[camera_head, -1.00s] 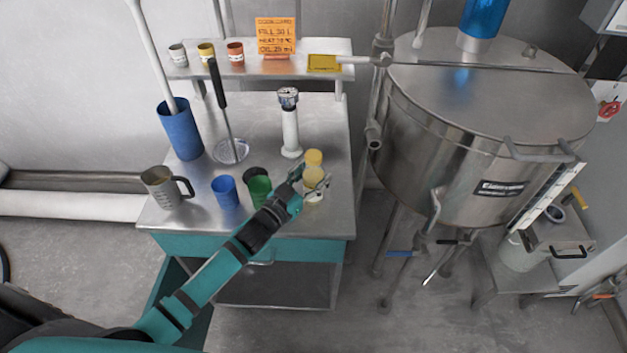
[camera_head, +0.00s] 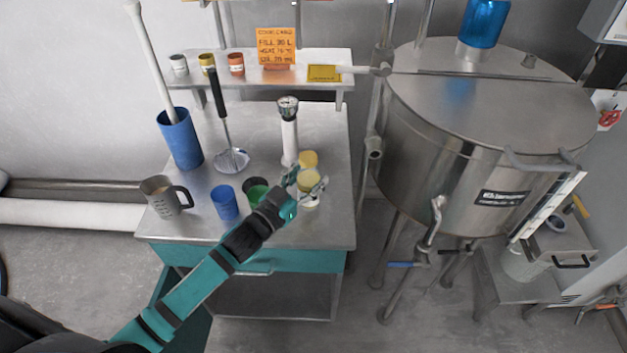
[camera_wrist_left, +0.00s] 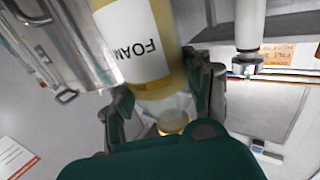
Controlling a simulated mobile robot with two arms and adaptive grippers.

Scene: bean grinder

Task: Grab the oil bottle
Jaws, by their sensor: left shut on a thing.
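A yellow bottle (camera_head: 309,179) with a yellow cap and a white label stands upright near the table's right front. In the left wrist view the bottle (camera_wrist_left: 167,14) appears upside down, and its label reads "FOAM"; I see no label reading oil. My left gripper (camera_head: 309,183) is shut on this bottle, with one finger on each side. Its fingers also flank the bottle in the left wrist view (camera_wrist_left: 163,95). I cannot tell whether the bottle's base touches the table. My right gripper is not in view.
A green cup (camera_head: 257,190) and a blue cup (camera_head: 224,203) stand left of my gripper. A white tube-like device (camera_head: 289,140) stands behind the bottle. A metal jug (camera_head: 160,197) is at the left. A large steel kettle (camera_head: 480,155) stands right of the table.

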